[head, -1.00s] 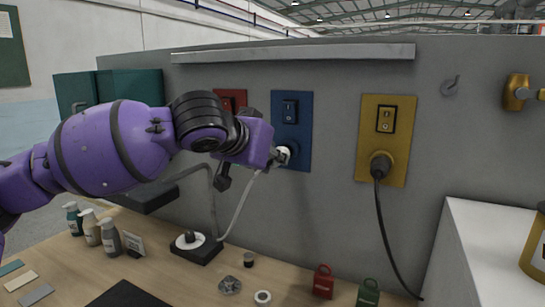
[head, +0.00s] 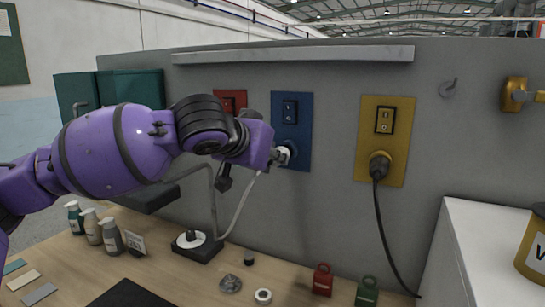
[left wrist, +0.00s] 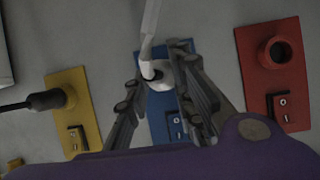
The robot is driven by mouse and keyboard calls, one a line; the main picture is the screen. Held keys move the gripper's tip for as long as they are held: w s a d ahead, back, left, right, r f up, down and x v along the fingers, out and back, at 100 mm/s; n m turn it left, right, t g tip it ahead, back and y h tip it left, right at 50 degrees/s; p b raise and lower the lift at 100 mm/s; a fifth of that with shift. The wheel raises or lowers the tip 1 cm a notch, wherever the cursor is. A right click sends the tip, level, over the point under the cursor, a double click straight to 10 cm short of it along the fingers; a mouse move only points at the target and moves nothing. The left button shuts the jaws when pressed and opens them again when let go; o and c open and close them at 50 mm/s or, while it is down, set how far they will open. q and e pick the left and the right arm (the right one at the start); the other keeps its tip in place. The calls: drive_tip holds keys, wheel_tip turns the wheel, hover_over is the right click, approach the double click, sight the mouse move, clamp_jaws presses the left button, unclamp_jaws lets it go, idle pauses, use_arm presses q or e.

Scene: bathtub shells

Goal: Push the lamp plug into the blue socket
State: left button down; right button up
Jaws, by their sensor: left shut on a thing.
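The blue socket plate (head: 300,105) is on the grey wall panel, with a black switch above its outlet. The white lamp plug (head: 284,155) is at the lower part of the plate, and its white cable hangs down toward the lamp base (head: 197,249). My left gripper (head: 277,154) is shut on the plug, in front of the outlet. In the left wrist view the white plug (left wrist: 153,72) sits between the two fingers (left wrist: 158,85) with the blue plate (left wrist: 161,118) behind. The outlet is mostly hidden; I cannot tell how deep the plug sits. My right gripper is not in view.
A red plate (head: 232,99) is to the left, partly behind my arm. A yellow plate (head: 397,147) with a black plug (head: 380,164) is to the right. A shelf (head: 295,54) runs above. Bottles (head: 112,238) and red and green tags (head: 322,280) are on the bench.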

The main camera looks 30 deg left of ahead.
use_arm(q)
drive_tip(key=shift+w+a+r, duration=0.1)
drive_tip(key=shift+w+r, duration=0.05)
drive_tip(key=shift+w, duration=1.15)
drive_tip(key=c, duration=1.4)
unclamp_jaws()
drive_tip(key=shift+w, duration=0.15)
drive_tip(key=shift+c, duration=0.2)
drive_tip(key=v, duration=1.2)
